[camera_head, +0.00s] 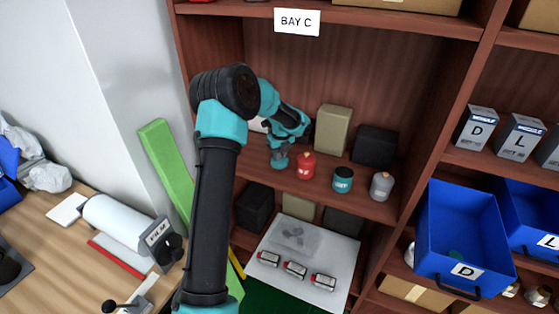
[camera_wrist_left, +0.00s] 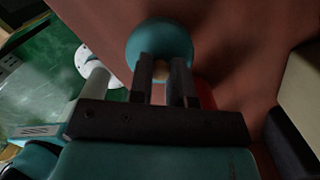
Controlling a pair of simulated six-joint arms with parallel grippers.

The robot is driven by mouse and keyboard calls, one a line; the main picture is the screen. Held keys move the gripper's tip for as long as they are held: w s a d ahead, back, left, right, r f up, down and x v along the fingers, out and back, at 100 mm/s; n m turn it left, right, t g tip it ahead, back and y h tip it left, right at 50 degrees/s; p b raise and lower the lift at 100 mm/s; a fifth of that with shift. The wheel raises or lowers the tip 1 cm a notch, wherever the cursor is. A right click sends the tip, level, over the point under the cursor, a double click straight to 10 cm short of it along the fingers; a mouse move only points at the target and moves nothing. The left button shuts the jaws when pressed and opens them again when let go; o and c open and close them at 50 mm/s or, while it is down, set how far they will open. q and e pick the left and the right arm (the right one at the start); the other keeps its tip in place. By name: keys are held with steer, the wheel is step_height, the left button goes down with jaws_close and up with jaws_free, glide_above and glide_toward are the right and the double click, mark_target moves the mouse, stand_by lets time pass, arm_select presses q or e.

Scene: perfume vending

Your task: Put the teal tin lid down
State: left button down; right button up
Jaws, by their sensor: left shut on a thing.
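The teal tin lid (camera_head: 279,162) is at the front left of the middle shelf, left of the red tin (camera_head: 306,166). In the left wrist view the lid is a round teal disc (camera_wrist_left: 160,42). My left gripper (camera_head: 282,149) is above the lid, and its two dark fingers (camera_wrist_left: 166,72) are shut on its small pale knob. I cannot tell whether the lid touches the shelf. The teal tin (camera_head: 342,185) stands to the right of the red tin and shows a dark top. My right gripper is not in view.
A grey tin (camera_head: 381,187) stands right of the teal tin. A tan box (camera_head: 333,130) and a black box (camera_head: 375,145) stand behind. Below, a white tray (camera_head: 328,252) holds small red-and-white items. A blue bin (camera_head: 468,219) is at the right.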

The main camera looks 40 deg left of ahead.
arm_select(q)
steer(key=shift+w+a, duration=0.2)
steer(key=shift+f, duration=0.1)
steer(key=shift+f, duration=1.65)
steer(key=shift+f, duration=0.1)
steer(key=c, duration=1.1)
jaws_free()
